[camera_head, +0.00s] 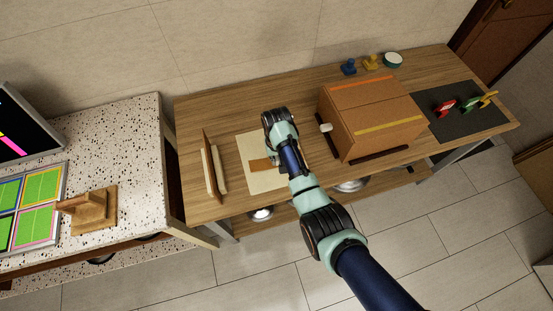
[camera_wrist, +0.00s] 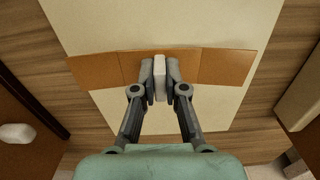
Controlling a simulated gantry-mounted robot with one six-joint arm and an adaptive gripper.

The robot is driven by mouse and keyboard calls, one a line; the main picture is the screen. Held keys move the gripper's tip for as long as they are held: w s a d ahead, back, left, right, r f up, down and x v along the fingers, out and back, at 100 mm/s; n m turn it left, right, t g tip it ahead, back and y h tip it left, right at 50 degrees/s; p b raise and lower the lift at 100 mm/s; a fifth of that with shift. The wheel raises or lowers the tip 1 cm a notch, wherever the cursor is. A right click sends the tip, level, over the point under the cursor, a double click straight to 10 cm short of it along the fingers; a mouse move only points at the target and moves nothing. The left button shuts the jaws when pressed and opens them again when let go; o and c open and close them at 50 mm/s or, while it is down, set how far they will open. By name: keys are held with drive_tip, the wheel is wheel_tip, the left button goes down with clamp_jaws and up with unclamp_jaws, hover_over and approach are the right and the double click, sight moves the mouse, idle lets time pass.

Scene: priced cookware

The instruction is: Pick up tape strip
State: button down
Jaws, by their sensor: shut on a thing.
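The brown tape strip (camera_wrist: 222,68) runs left to right across the cream sheet in the wrist view. A small white block (camera_wrist: 160,77) stands at the middle of the strip. My gripper (camera_wrist: 160,72) is shut on this block, with one finger on each side. I cannot tell whether the strip touches the sheet or is just above it. In the head view the left part of the strip (camera_head: 260,165) shows beside my gripper (camera_head: 278,160); my arm hides the rest.
The cream sheet (camera_head: 255,185) lies on the wooden table (camera_head: 205,207). Upright boards (camera_head: 212,168) stand to its left. A cardboard box (camera_head: 365,112) with orange and yellow strips stands to its right. A dark mat (camera_head: 460,125) with small coloured items lies farther right.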

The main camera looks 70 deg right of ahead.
wheel_tip(320, 180, up, 20)
drive_tip(key=p, duration=0.8)
drive_tip(key=shift+f, duration=0.2)
